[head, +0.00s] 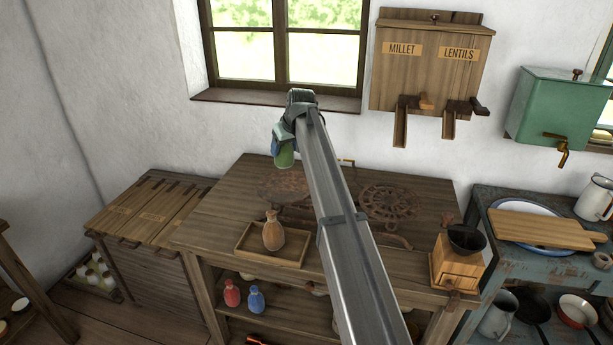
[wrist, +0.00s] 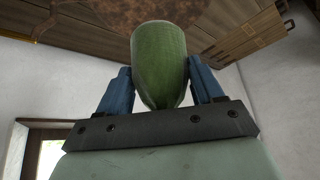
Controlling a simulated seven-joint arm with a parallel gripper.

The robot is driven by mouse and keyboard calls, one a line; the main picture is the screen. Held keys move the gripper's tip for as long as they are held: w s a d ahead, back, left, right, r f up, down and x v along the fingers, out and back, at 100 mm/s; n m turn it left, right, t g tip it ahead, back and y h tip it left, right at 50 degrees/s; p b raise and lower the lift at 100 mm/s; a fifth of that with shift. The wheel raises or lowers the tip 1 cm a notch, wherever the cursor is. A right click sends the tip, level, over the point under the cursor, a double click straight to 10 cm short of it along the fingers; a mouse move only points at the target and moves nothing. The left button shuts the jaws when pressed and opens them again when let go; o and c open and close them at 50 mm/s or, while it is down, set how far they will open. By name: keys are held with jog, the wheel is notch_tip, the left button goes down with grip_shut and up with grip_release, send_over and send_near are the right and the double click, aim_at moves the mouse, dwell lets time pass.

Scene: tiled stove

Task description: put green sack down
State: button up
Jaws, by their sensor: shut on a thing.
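The green sack (wrist: 160,65) is held between the two blue fingers of my gripper (wrist: 162,88) in the wrist view. In the head view the sack (head: 284,158) hangs at the end of my arm, and my gripper (head: 278,146) is partly hidden by the wrist. The sack is raised above the back left part of the wooden table (head: 225,195), in front of the window. I cannot tell its exact height above the top.
On the table, a tray (head: 245,258) holds a tan sack (head: 273,232). An ornate metal wheel (head: 388,203) and a grinder (head: 455,266) sit to the right. A red sack (head: 232,293) and a blue sack (head: 256,299) stand on the lower shelf. The table's left front is bare.

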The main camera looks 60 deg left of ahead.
jog(key=shift+r, duration=0.35)
jog(key=shift+w+d, duration=0.1)
jog(key=shift+d, duration=0.05)
jog(key=w+d+f, duration=0.3)
jog(key=w+d, duration=0.1)
jog(key=d, duration=0.9)
jog(key=w+d+f, duration=0.4)
jog(key=w+d, duration=0.1)
jog(key=d, duration=0.8)
jog(key=w+d+f, duration=0.3)
jog(key=w+d, duration=0.1)
jog(key=d, duration=0.8)
jog(key=shift+d+f, duration=0.1)
jog(key=shift+f, duration=4.7)
jog(key=shift+f, duration=0.1)
jog(key=o, duration=1.2)
